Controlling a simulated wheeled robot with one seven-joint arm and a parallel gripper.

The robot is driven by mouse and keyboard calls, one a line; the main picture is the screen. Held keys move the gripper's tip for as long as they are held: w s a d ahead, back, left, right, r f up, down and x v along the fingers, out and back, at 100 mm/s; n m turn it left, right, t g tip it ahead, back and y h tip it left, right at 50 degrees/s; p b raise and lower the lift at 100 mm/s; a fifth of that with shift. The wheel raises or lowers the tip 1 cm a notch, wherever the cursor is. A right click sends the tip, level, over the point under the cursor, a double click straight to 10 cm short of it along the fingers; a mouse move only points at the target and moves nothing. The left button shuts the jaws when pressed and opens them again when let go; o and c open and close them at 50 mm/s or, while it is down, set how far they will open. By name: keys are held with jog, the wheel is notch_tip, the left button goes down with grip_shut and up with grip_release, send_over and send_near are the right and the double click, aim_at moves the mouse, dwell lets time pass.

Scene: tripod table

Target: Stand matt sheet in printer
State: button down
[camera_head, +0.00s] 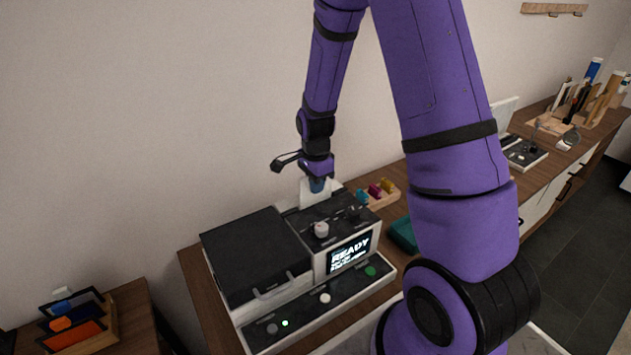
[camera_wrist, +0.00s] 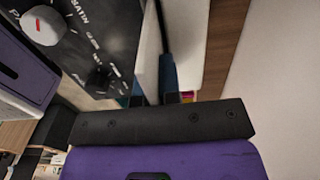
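The printer (camera_head: 345,255) has a screen reading READY, a black top panel with knobs, and a large dark lid (camera_head: 255,255) on its left. A pale sheet (camera_head: 308,198) stands upright at the printer's back edge, under my gripper (camera_head: 317,186). In the wrist view the two blue fingers of my gripper (camera_wrist: 155,92) are close together, with a narrow pale strip between them. I cannot tell whether they press on the sheet or stand slightly apart from it. The sheet's lower edge is hidden behind the printer's top. The printer's black panel (camera_wrist: 100,35) also shows in the wrist view.
A wooden holder (camera_head: 385,198) with yellow, red and teal pieces stands behind the printer to the right. A teal tray (camera_head: 403,235) is partly hidden by my arm. A rack (camera_head: 75,325) with framed cards is at lower left. The wall is close behind.

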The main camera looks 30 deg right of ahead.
jog(key=shift+f, duration=0.2)
jog(key=c, duration=1.2)
grip_release()
jog(key=shift+c, duration=0.2)
jog(key=shift+r, duration=4.55)
